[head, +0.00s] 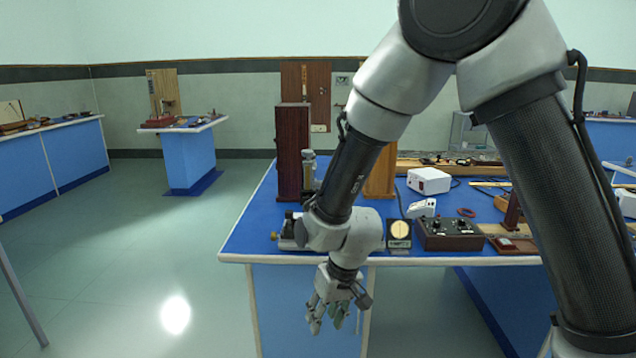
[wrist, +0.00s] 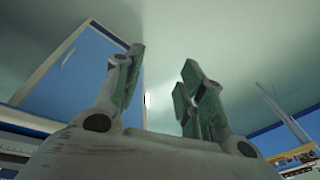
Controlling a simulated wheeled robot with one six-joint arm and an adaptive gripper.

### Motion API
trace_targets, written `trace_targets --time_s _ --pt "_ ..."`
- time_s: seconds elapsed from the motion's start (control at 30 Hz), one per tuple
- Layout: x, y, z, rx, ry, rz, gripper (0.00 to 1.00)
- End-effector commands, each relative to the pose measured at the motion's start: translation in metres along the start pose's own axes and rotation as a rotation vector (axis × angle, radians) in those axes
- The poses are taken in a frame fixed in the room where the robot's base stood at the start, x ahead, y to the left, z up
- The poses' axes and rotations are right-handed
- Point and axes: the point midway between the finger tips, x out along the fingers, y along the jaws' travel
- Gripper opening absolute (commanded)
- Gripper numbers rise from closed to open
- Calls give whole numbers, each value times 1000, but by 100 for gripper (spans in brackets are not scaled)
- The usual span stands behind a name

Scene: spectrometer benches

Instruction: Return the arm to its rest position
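My gripper (head: 328,318) hangs at the lower middle of the head view, in front of the near edge of the blue-topped bench (head: 245,236). It points down, and its fingers are below the level of the bench top. In the wrist view my gripper (wrist: 160,88) shows its fingers apart, with nothing between them but floor. My arm is bent at the elbow and covers much of the middle and right of the head view.
A smaller blue bench (head: 188,158) stands farther back.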

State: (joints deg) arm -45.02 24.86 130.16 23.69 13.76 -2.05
Motion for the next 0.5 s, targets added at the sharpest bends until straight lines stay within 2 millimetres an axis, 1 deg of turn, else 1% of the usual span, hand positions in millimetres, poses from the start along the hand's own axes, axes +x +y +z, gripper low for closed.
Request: trace_targets --time_s 0.03,0.07,0.1,0.17,0.2,0.27,0.3,0.37,0.4,0.5 --pt "-33 16 10 3 -35 -3 40" --pt "-51 26 19 3 -62 -1 40" --pt "-75 40 31 2 -93 5 40" --pt "-110 62 50 8 -131 18 40" --pt "-132 76 63 14 -149 29 40" --pt "-164 98 83 29 -166 51 40" --pt "-184 111 97 42 -172 66 40" --pt "-212 130 118 67 -168 91 40" --pt "-229 142 132 86 -159 110 40" --pt "-267 167 164 144 -100 156 40"
